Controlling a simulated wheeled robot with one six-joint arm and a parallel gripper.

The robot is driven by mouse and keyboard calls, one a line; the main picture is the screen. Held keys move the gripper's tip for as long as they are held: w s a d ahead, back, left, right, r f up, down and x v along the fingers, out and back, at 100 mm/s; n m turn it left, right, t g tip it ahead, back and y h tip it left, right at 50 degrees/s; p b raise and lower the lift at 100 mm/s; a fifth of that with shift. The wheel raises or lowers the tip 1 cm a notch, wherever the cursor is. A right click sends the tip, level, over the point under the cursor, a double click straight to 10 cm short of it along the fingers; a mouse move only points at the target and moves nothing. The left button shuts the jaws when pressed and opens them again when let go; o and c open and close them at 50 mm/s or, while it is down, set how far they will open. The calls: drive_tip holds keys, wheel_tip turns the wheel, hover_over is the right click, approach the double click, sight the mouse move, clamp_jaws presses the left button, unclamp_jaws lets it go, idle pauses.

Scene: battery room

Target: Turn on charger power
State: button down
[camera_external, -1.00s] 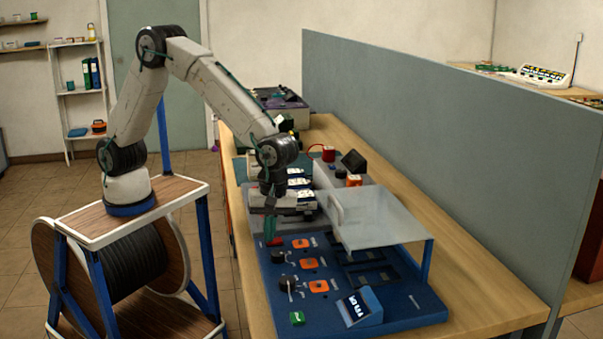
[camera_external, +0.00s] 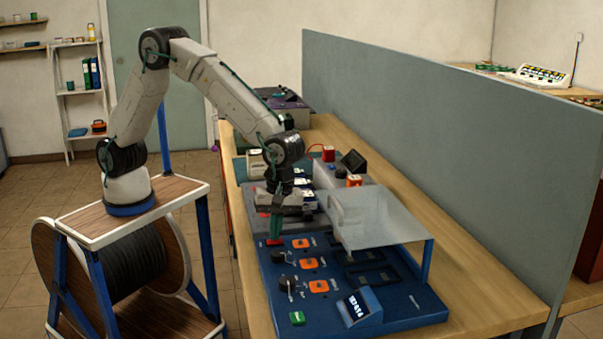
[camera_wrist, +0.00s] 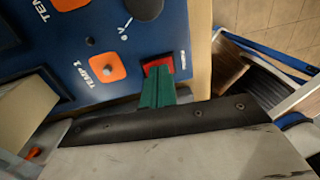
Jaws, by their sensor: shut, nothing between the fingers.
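The blue charger panel (camera_external: 330,270) lies on the wooden bench. A red rocker switch (camera_external: 273,242) sits near its far left edge; in the wrist view the switch (camera_wrist: 158,66) has a small white label beside it, too blurred to read. My gripper (camera_external: 276,233) points down at the switch, its green fingers together with nothing between them. In the wrist view the fingertips (camera_wrist: 160,76) are right at the switch and cover part of it. I cannot tell whether they touch. A small display (camera_external: 357,306) at the panel's near end shows light characters.
Orange buttons (camera_external: 319,286) and black knobs (camera_external: 289,284) stand near the switch. A clear raised cover (camera_external: 385,218) is to the right of my gripper. A green button (camera_external: 297,318) sits at the near left corner. A grey partition (camera_external: 440,150) runs behind the bench.

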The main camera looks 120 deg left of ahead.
sight(269, 241)
wheel_tip(269, 241, up, 14)
drive_tip(key=s+d, duration=0.1)
idle(0.4)
drive_tip(key=shift+d+f, duration=0.1)
drive_tip(key=s+r+m+t, duration=0.1)
drive_tip(key=s+m, duration=1.2)
drive_tip(key=s, duration=0.8)
drive_tip(key=s+a+r+m+t+y, duration=0.1)
drive_tip(key=s+m, duration=1.3)
drive_tip(key=s, duration=0.7)
drive_tip(key=shift+r, duration=0.2)
